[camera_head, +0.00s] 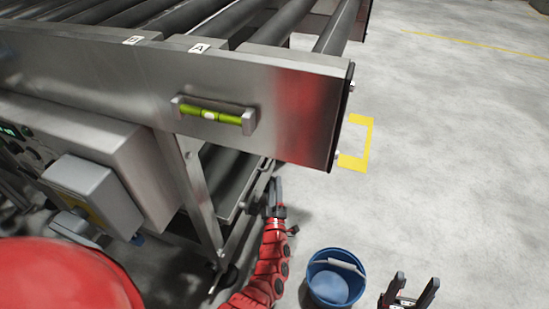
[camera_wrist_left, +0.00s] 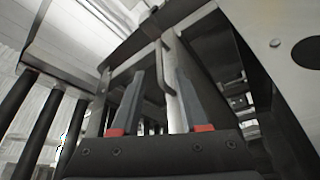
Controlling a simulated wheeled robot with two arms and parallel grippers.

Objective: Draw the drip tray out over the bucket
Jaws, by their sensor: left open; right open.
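The drip tray (camera_head: 237,180) shows under the roller conveyor, a grey metal tray partly hidden by the frame and leg. My left gripper (camera_head: 277,192) is open beside the tray's near right end, its red arm reaching up from below. In the left wrist view my left gripper (camera_wrist_left: 160,90) is open, and a bent metal handle (camera_wrist_left: 163,68) shows between and beyond its fingers. I cannot tell whether they touch it. The blue bucket (camera_head: 334,280) stands on the floor right of my left arm, with something pale at its rim. My right gripper (camera_head: 408,288) is open and empty, right of the bucket.
The conveyor's steel side (camera_head: 150,80) carries a green spirit level (camera_head: 210,115). A leg (camera_head: 193,190) stands left of my left arm. A grey box (camera_head: 93,190) juts out at the left. A yellow floor marking (camera_head: 362,140) lies right of the conveyor; the floor beyond is clear.

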